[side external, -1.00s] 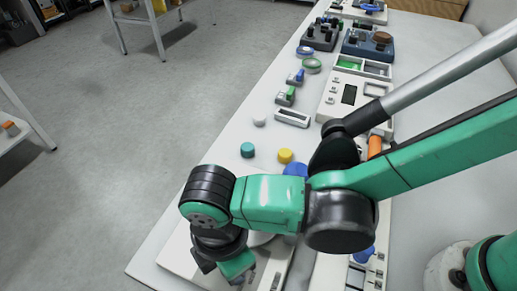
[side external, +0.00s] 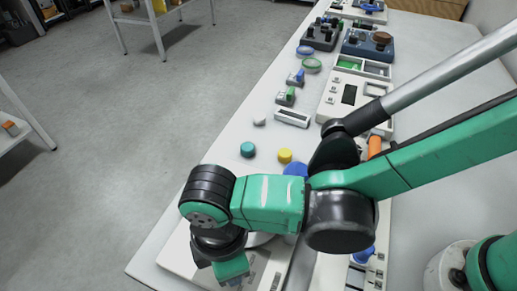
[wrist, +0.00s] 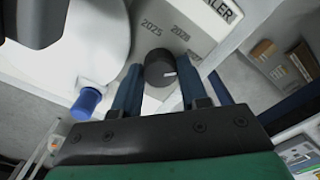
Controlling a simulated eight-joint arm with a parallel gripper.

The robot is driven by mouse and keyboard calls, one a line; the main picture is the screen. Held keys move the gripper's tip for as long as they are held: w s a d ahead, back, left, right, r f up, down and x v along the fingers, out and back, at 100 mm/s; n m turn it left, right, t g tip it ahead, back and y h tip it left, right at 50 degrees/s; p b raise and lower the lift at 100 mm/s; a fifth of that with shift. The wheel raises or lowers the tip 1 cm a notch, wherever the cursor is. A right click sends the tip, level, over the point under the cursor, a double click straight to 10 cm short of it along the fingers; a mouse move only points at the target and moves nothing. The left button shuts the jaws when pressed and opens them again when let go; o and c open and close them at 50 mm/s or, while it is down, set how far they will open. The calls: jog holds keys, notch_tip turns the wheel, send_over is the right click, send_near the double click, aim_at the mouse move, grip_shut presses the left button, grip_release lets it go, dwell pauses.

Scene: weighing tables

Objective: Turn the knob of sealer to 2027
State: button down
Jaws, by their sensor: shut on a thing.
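The sealer (side external: 177,257) is a pale flat unit at the near end of the table, partly covered by my arm in the side view. In the wrist view its panel (wrist: 190,12) carries the letters "LER", a "2025" label and a second label that looks like 2026 or 2028. The knob (wrist: 160,68) is black and round, with a white mark towards the right of the picture. My gripper (wrist: 159,72) is shut on the knob, one blue finger on each side. In the side view the fingertips and knob are hidden beneath my gripper (side external: 232,268).
A large white round part (wrist: 65,40) with a blue piece (wrist: 86,102) lies left of the knob. A teal cap (side external: 248,150) and a yellow cap (side external: 285,155) stand beyond my arm. Several devices line the table's right side. The table's left strip is clear.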

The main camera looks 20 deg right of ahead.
jog(key=shift+c, duration=2.3)
grip_release()
jog(key=n, duration=0.4)
jog(key=shift+n, duration=0.4)
jog(key=n, duration=0.4)
jog(key=shift+r+n, duration=0.1)
jog(key=shift+n, duration=0.2)
notch_tip(320, 180, up, 15)
jog(key=w+d+r+m+t, duration=0.1)
jog(key=w+d+m, duration=0.3)
jog(key=d+m, duration=0.6)
jog(key=w+d+r+m+t+y, duration=0.1)
jog(key=w+d+m+t, duration=0.3)
jog(key=d+m, duration=0.7)
jog(key=shift+w+d+r, duration=0.15)
jog(key=shift+d+r, duration=0.05)
jog(key=shift+d, duration=1.25)
